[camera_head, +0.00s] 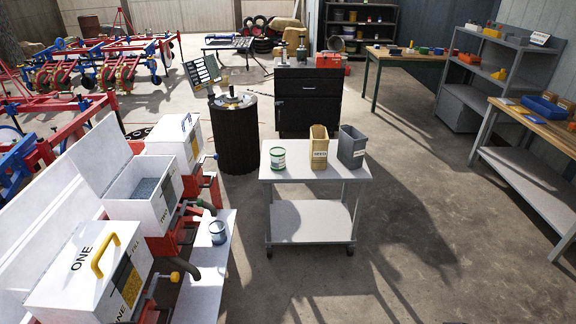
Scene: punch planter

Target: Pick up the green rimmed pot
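A small white pot with a green rim and a label (278,160) stands upright on the left part of the top of a grey wheeled cart (318,177). Nothing touches it. A second small pot with a bluish rim (217,234) stands on a white shelf (211,272) beside the planter boxes, lower left of the cart. Neither of my grippers shows in the head view.
A tan bin (319,148) and a grey bin (351,149) stand right of the green rimmed pot on the cart. A black drawer cabinet (308,102) stands behind the cart. Floor right of the cart is clear.

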